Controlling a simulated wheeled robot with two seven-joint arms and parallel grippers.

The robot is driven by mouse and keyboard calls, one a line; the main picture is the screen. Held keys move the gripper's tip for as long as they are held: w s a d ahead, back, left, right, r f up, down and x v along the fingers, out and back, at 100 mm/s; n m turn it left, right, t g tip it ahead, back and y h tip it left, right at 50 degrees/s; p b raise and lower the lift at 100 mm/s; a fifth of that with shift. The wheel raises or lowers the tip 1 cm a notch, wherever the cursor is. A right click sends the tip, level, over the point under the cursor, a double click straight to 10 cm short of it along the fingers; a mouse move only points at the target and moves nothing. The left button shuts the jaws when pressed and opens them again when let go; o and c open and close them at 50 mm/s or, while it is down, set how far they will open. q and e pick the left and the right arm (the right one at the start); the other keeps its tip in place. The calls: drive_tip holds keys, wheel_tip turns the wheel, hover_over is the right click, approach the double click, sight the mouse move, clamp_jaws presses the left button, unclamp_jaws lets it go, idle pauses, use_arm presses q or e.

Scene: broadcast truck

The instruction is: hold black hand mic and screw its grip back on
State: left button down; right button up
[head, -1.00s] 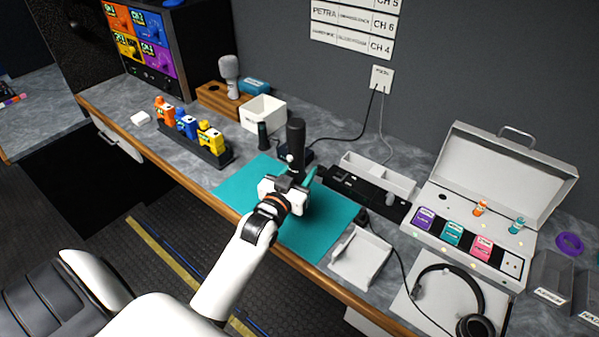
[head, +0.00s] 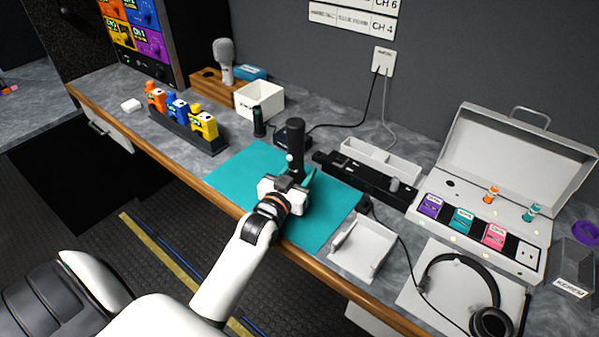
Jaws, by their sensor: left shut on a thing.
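My left gripper (head: 297,180) is over the teal mat (head: 245,178), shut on the dark, upright cylinder of the black hand mic (head: 295,143). The cylinder rises above the jaws. Its lower end is hidden by the gripper, so I cannot tell whether it touches the mat. A shorter black cylinder (head: 259,121), possibly the loose grip, stands upright on the counter behind the mat, apart from my gripper. My right gripper is not in view.
Behind the mat are a black cable box (head: 293,134) and a white bin (head: 259,100). To the right are a long black unit (head: 365,177), a white tray (head: 362,249), headphones (head: 491,323) and an open case (head: 510,165). A pack rack (head: 187,133) stands left.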

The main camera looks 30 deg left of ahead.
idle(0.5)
use_arm(q)
drive_tip(key=shift+f+b, duration=0.35)
drive_tip(key=shift+f, duration=0.3)
drive_tip(key=c, duration=0.7)
unclamp_jaws()
drive_tip(key=shift+o, duration=0.4)
drive_tip(key=shift+f, duration=0.1)
drive_tip(key=s, duration=0.4)
drive_tip(key=s+d, duration=0.1)
drive_tip(key=s, duration=0.3)
drive_tip(key=s+b, duration=0.1)
drive_tip(key=s, duration=0.3)
drive_tip(key=shift+d, duration=0.2)
